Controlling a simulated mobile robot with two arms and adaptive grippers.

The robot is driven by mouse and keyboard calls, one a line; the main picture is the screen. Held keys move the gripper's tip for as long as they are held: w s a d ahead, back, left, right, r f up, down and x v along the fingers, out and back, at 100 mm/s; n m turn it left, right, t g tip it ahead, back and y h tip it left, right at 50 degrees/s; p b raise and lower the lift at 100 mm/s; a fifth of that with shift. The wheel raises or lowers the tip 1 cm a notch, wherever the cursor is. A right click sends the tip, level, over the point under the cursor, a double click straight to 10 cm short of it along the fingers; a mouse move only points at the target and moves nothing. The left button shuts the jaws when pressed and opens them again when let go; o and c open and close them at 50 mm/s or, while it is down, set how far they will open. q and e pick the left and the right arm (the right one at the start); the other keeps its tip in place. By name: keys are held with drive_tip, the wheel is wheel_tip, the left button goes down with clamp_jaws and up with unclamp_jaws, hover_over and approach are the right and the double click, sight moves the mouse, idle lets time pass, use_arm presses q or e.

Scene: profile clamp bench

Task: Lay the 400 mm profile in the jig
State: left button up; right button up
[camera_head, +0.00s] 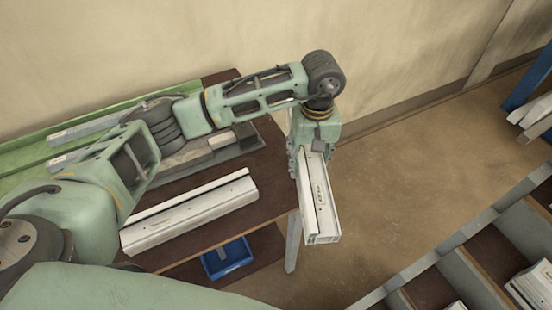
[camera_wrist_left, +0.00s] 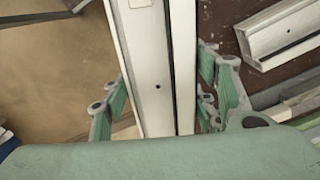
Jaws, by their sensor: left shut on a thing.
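A white profile (camera_head: 318,205) with a groove along it and a small dark marking hangs in my left gripper (camera_head: 311,158), past the right end of the brown bench. In the left wrist view, the fingers of my left gripper (camera_wrist_left: 166,95) close on both sides of this held profile (camera_wrist_left: 152,60). Its length cannot be read. A second white profile (camera_head: 190,212) lies on the bench; part of it shows in the wrist view (camera_wrist_left: 278,38). A grey fixture (camera_head: 190,155), perhaps the jig, stands behind, partly hidden by my left arm. My right gripper is out of view.
The bench (camera_head: 270,145) has grey bars (camera_head: 85,128) and a green surface (camera_head: 30,145) at its back left. A blue bin (camera_head: 226,258) sits below. At right, a divided rack (camera_head: 480,262) holds more profiles. Open floor (camera_head: 400,170) lies between.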

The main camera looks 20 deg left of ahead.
use_arm(q)
drive_tip(key=a+f, duration=0.1)
drive_tip(key=a, duration=0.1)
drive_tip(key=a+f+p, duration=0.1)
drive_tip(key=a, duration=0.1)
drive_tip(key=a+f+p, duration=0.1)
drive_tip(key=a, duration=0.1)
drive_tip(key=shift+w+a+f, duration=0.15)
drive_tip(key=shift+w, duration=0.25)
drive_tip(key=shift+a+f, duration=0.2)
wheel_tip(320, 180, down, 3)
drive_tip(key=shift+f+p, duration=0.2)
drive_tip(key=shift+p, duration=0.75)
drive_tip(key=shift+f, duration=0.3)
drive_tip(key=shift+w, duration=0.1)
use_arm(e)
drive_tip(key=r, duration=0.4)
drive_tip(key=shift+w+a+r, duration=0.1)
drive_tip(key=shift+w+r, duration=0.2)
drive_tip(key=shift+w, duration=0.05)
use_arm(q)
drive_tip(key=shift+f, duration=0.15)
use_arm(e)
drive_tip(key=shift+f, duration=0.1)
use_arm(q)
drive_tip(key=shift+f+b, duration=0.1)
drive_tip(key=shift+b, duration=0.2)
drive_tip(key=o, duration=1.6)
